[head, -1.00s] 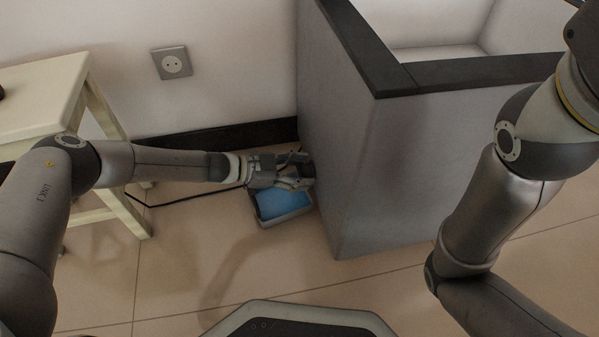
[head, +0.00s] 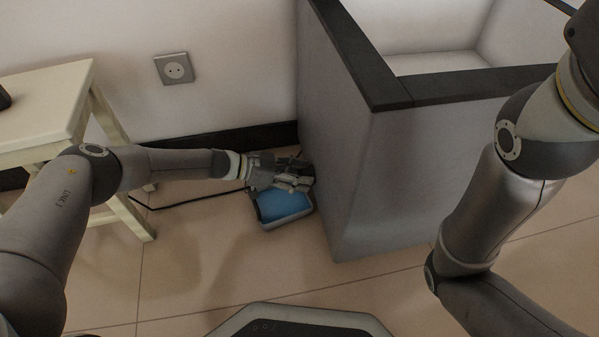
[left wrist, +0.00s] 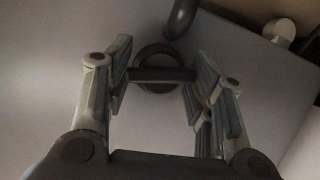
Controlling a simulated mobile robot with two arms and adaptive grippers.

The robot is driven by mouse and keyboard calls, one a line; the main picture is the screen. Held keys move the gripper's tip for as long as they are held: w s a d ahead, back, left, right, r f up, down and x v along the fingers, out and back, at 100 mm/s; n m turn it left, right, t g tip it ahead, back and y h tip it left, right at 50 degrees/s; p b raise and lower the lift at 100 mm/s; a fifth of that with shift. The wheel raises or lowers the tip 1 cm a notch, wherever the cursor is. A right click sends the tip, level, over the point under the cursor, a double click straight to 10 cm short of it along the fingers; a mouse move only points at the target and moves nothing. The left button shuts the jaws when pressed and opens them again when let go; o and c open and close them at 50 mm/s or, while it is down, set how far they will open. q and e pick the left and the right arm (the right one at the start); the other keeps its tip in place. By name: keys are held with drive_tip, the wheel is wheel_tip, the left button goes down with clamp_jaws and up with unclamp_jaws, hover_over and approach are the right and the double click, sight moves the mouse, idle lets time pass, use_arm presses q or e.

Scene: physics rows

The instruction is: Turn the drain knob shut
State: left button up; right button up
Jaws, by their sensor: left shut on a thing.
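The drain knob (left wrist: 160,75) shows in the left wrist view as a dark round base with a bar handle across it, on the pale side wall of the tank (head: 345,190). My left gripper (head: 304,178) is at that wall, low down, and hides the knob in the head view. In the left wrist view, the fingers of the left gripper (left wrist: 160,82) stand on either side of the knob, with the bar spanning between the pads. The gripper is shut on it. My right arm shows at the right of the head view, but its gripper is outside the picture.
A tray with blue inside (head: 284,206) sits on the floor below my left gripper. A dark curved spout (left wrist: 181,18) is close to the knob. A black cable (head: 190,204) runs along the floor. A cream stool (head: 50,105) stands at the left.

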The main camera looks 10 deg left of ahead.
use_arm(q)
drive_tip(key=shift+w+n+g+b, duration=0.15)
drive_tip(key=shift+n+g+b, duration=0.2)
drive_tip(key=shift+n+g, duration=0.35)
drive_tip(key=o, duration=0.7)
drive_tip(key=v, duration=1.2)
drive_tip(key=shift+f, duration=0.2)
